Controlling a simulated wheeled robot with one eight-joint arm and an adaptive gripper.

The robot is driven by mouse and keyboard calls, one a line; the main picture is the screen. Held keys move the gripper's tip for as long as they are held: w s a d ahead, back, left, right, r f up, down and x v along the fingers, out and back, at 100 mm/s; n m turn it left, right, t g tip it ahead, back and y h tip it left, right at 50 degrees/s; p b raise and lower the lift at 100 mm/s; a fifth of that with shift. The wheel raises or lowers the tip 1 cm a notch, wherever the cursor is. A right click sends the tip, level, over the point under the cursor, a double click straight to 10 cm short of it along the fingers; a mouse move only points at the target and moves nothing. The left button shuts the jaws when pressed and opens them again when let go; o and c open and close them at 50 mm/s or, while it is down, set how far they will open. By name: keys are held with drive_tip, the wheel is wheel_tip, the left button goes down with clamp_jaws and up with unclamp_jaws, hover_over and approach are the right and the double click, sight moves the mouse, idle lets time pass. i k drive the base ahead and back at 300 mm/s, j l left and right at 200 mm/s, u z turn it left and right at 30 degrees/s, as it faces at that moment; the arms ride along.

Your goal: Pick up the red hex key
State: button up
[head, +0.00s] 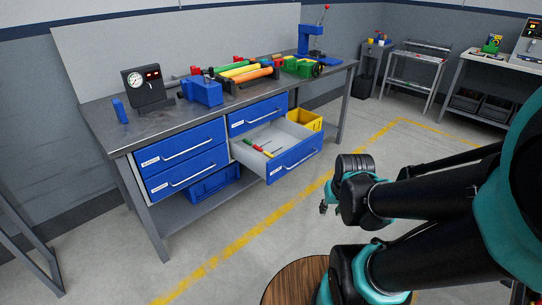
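A workbench drawer (291,134) stands open, with a light grey inside and a blue front. A few small hand tools (261,149) with red, green and yellow parts lie in it. The red hex key cannot be picked out for certain among them; the tools are too small in the head view to tell apart. My gripper (328,207) hangs to the right of and in front of the open drawer, apart from it. Its fingers are small and partly hidden by my wrist, so their opening does not show clearly.
Coloured tools, a gauge box (145,87) and a blue press (314,42) stand on the workbench top (155,123). A yellow bin (304,119) sits behind the open drawer. A round wooden top (293,282) is at the front. Floor between bench and arm is clear.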

sight(255, 147)
drive_tip(key=i+j+z, duration=0.4)
drive_tip(key=i, duration=0.2)
drive_tip(key=i+j+z, duration=0.4)
drive_tip(key=i, duration=0.2)
